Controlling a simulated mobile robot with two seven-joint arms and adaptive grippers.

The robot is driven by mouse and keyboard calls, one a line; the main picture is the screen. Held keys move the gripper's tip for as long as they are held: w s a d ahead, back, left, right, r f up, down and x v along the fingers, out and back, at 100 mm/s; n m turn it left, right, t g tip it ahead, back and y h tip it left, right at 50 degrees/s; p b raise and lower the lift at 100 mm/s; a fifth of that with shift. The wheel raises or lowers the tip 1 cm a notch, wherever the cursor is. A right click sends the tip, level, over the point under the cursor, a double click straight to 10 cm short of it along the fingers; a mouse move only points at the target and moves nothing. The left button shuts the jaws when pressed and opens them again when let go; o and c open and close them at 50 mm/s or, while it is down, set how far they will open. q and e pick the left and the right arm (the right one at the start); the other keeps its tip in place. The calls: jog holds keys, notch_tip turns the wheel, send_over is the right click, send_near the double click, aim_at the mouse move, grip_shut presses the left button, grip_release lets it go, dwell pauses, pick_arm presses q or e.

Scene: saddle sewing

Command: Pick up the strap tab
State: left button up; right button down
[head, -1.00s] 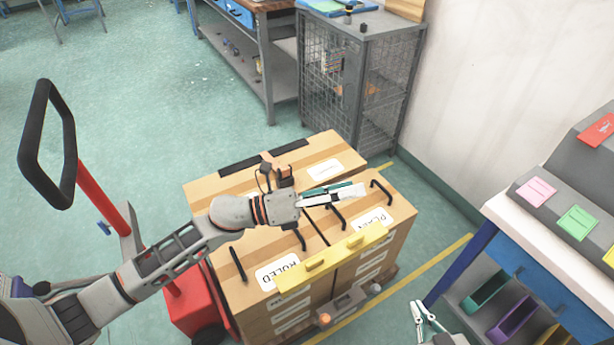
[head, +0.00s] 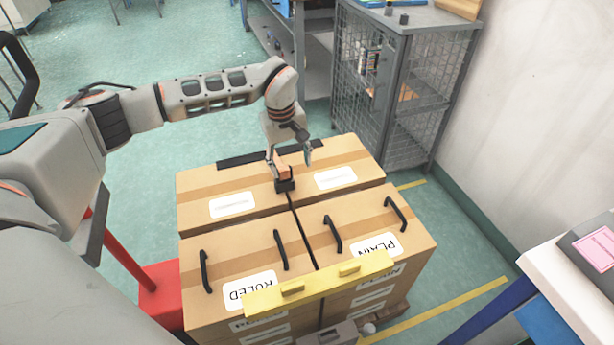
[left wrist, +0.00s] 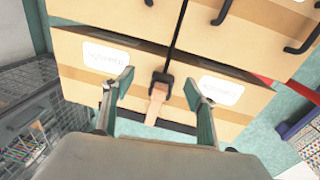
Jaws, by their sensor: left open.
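The strap tab (head: 283,167) is a short tan strip at a black buckle (head: 285,186), on the seam between the two rear cartons. It also shows in the left wrist view (left wrist: 156,106), with the buckle (left wrist: 161,79) at its far end. My left gripper (head: 289,166) is open and points down over the tab. In the left wrist view its two fingertips (left wrist: 158,80) stand apart, one on each side of the tab and buckle, with nothing between them gripped. I cannot tell whether a finger touches the tab. My right gripper is out of view.
Front cartons marked RULED (head: 249,291) and PLAIN (head: 374,247) carry raised black handles. A yellow bar (head: 320,285) runs along their front edge. A wire mesh cabinet (head: 400,85) stands behind right. A red truck (head: 160,290) is at left.

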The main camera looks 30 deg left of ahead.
aim_at(283, 169)
pick_arm(q)
jog(key=w+a+y, duration=0.2)
jog(key=w+a, duration=0.1)
jog(key=a, duration=0.2)
jog(key=f+b, duration=0.1)
jog(key=f, duration=0.1)
jog(key=f+b, duration=0.1)
jog(key=f, duration=0.1)
jog(key=f+b, duration=0.1)
jog(key=f, duration=0.1)
jog(key=shift+w+f, duration=0.25)
jog(key=shift+w+a+f, duration=0.1)
jog(key=shift+a+f, duration=0.05)
jog(key=shift+f, duration=0.1)
jog(key=shift+r, duration=0.25)
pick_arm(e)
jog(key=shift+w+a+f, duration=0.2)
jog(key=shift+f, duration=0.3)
pick_arm(q)
jog(key=c, duration=1.3)
